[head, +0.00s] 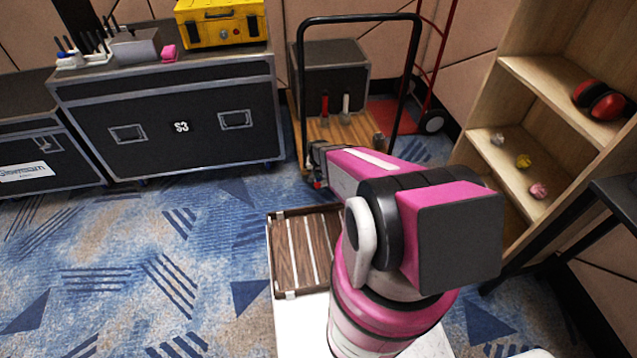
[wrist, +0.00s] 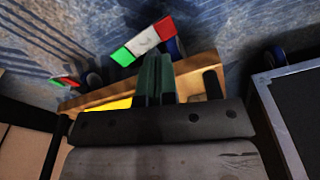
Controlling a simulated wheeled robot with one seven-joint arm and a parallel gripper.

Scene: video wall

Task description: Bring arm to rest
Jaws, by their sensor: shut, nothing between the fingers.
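My arm is pink and black and rises from my base in the head view, bent over toward the flat trolley (head: 367,135). In the head view my gripper is mostly hidden behind the forearm end. In the wrist view my gripper (wrist: 157,65) shows as two dark fingers side by side, shut, with nothing between them. The trolley's wooden deck (wrist: 208,88) lies beyond the fingers there.
A slatted wooden tray (head: 300,250) lies beside my arm. A black flight case (head: 180,125) bears a yellow toolbox (head: 220,22). A wooden shelf (head: 540,80) stands right. Carpet at the left is clear. A red, white and green piece (wrist: 143,40) shows beyond the fingers.

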